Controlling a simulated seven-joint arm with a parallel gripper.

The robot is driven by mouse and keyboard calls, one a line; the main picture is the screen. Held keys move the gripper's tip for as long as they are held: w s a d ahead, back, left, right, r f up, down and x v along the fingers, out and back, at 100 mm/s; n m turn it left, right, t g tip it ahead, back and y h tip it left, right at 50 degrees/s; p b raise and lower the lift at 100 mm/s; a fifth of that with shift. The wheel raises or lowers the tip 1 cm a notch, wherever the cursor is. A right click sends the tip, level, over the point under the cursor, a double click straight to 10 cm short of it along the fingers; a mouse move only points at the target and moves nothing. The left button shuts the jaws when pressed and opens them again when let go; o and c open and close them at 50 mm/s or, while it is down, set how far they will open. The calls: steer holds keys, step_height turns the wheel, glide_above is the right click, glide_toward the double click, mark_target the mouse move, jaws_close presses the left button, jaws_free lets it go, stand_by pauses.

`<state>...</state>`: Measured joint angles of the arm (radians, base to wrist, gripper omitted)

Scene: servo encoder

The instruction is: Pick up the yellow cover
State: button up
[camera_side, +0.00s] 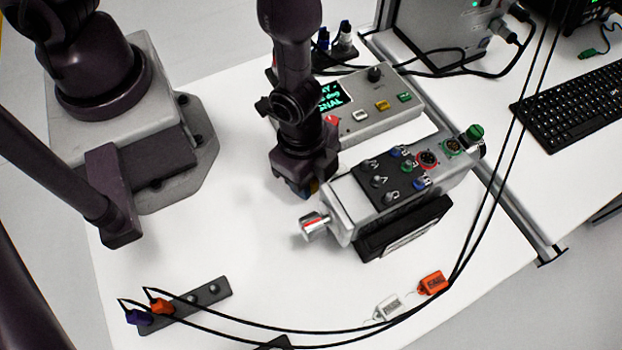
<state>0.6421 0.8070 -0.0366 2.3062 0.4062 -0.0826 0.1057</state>
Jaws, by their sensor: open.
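My gripper (308,190) points down at the left side of the grey servo unit (400,190). Its jaws are open, but the fingertips are mostly hidden by the gripper body.
A grey control box (375,115) with a lit display and coloured buttons stands behind the unit. White (388,307) and orange (432,282) tagged pieces lie in front. Black cables curve across the front and right. A dark bar (205,297) holds purple and orange plugs. The left-middle table is clear.

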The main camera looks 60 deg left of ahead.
steer(key=shift+f, duration=0.3)
steer(key=shift+c, duration=0.4)
steer(key=c, duration=0.7)
jaws_close()
step_height(320, 180, up, 10)
